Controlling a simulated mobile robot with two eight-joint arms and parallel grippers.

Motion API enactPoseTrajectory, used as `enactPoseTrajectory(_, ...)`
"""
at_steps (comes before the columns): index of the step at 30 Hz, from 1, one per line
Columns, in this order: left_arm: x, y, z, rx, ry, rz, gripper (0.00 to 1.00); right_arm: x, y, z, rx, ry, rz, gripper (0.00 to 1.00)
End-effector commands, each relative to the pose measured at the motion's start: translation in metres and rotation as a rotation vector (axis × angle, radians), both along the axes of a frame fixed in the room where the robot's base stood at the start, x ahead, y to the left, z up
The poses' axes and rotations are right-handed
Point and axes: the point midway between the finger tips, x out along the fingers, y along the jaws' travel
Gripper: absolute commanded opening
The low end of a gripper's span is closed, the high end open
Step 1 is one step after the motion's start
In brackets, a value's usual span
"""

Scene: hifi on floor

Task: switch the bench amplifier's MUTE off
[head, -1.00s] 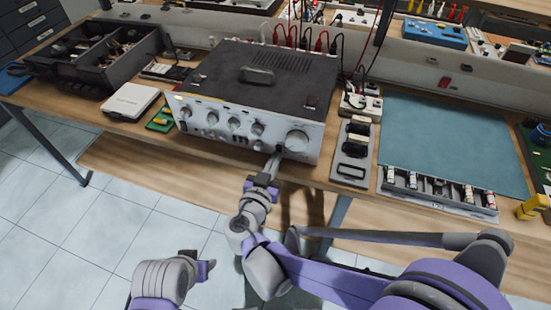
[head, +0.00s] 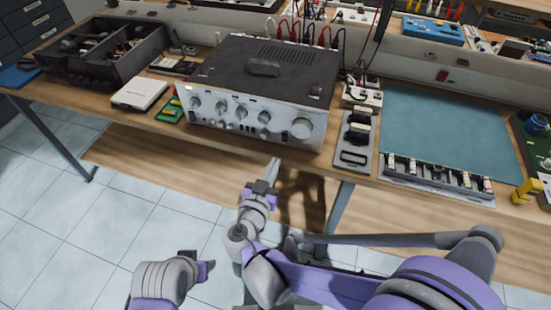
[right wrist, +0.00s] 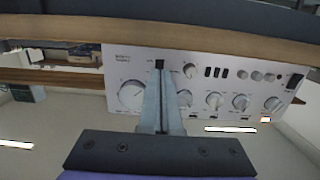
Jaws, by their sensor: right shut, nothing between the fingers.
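The bench amplifier (head: 222,106) stands on the workbench, with a dark top and a silver front panel of knobs and small dark switches. My right gripper (head: 274,161) is shut and empty, just below and in front of the panel's lower edge, apart from it in the head view. In the right wrist view the amplifier's panel (right wrist: 195,100) appears upside down. The shut fingertips (right wrist: 160,72) point at a small black square switch (right wrist: 159,64) beside the large knob (right wrist: 132,95). The labels are too small to read, so I cannot tell the MUTE position. My left gripper (head: 207,268) is low, away from the bench.
Left of the amplifier are a white box (head: 140,93), a green board (head: 170,111) and a dark open case (head: 95,55). To its right are a grey switch tray (head: 354,155) and a blue-green mat (head: 450,125). Cables rise behind it. Floor in front is clear.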

Motion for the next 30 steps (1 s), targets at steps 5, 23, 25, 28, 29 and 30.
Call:
enactPoseTrajectory(5,0.001,0.000,0.001,0.000,0.000,0.000,0.53,-0.041,0.015,-0.005,0.002,0.000,0.006,0.00)
enactPoseTrajectory(23,0.001,0.000,0.001,0.000,0.000,0.000,0.53,-0.078,0.026,-0.011,0.000,0.001,0.001,0.00)
enactPoseTrajectory(25,0.001,0.000,0.001,0.000,0.000,0.000,0.53,-0.078,0.026,-0.011,0.000,0.001,0.001,0.00)
enactPoseTrajectory(28,0.001,0.000,0.001,0.000,0.000,0.000,0.53,-0.078,0.026,-0.011,0.000,0.001,0.001,0.00)
enactPoseTrajectory(29,0.001,0.000,0.001,0.000,0.000,0.000,0.53,-0.078,0.026,-0.011,0.000,0.001,0.001,0.00)
enactPoseTrajectory(30,0.001,0.000,0.001,0.000,0.000,0.000,0.53,-0.078,0.026,-0.011,0.000,0.001,0.001,0.00)
